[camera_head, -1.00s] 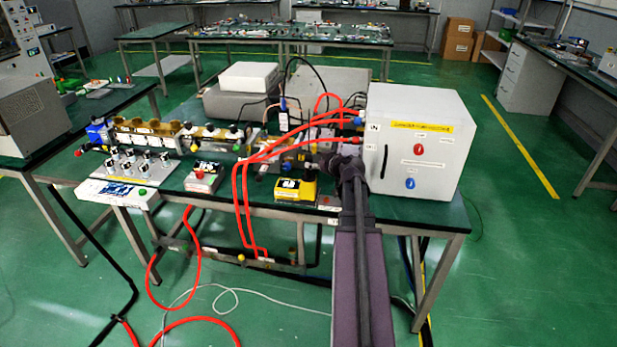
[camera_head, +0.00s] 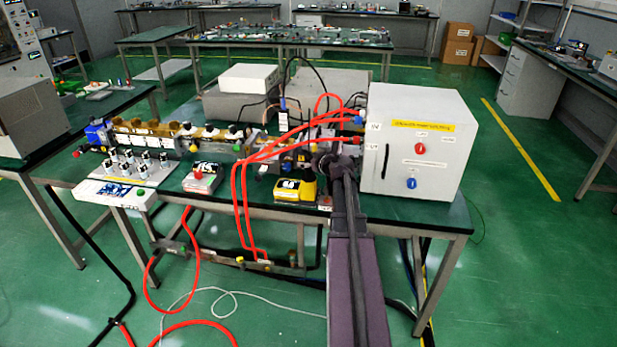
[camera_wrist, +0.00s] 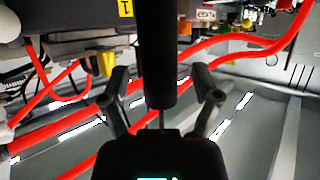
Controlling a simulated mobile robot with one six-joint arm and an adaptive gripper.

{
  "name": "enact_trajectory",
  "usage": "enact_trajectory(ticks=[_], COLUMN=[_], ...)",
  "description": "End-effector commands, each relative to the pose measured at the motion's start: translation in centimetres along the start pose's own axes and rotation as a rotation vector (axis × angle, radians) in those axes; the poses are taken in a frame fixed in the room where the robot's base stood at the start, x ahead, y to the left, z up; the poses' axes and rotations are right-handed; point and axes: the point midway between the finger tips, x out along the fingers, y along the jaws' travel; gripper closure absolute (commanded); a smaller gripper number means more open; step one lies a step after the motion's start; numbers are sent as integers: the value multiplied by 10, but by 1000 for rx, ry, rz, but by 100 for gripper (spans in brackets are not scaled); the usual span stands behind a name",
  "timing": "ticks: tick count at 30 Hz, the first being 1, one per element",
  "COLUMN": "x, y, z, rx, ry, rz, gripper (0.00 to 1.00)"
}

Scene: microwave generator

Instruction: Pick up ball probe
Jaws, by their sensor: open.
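In the wrist view my gripper (camera_wrist: 163,82) has its two fingers spread. A dark cylinder (camera_wrist: 157,50) with a thin rod at its lower end shows between them, with a gap on each side; I cannot tell for sure whether it is the ball probe. In the head view my gripper (camera_head: 320,160) is over the bench, left of the white cabinet, and its fingers are too small and dark to make out. No ball probe can be clearly picked out in the head view.
The white cabinet (camera_head: 415,140) stands close on the right. Red hoses (camera_head: 240,195) cross the bench and hang off its front. A yellow meter (camera_head: 295,188) and a red-and-grey box (camera_head: 202,178) sit near the front edge. A waveguide line (camera_head: 180,138) runs left.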

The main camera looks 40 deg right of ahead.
Motion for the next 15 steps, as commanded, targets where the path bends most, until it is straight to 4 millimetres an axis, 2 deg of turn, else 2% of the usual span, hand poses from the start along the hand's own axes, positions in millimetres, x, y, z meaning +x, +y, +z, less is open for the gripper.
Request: enact_trajectory(ticks=[4,5,12,15], x=[0,0,0,0], y=[0,0,-1,-1], z=[0,0,0,0], rx=[0,0,-1,-1], ry=[0,0,0,0], rz=[0,0,-1,-1], gripper=[20,26,97,100])
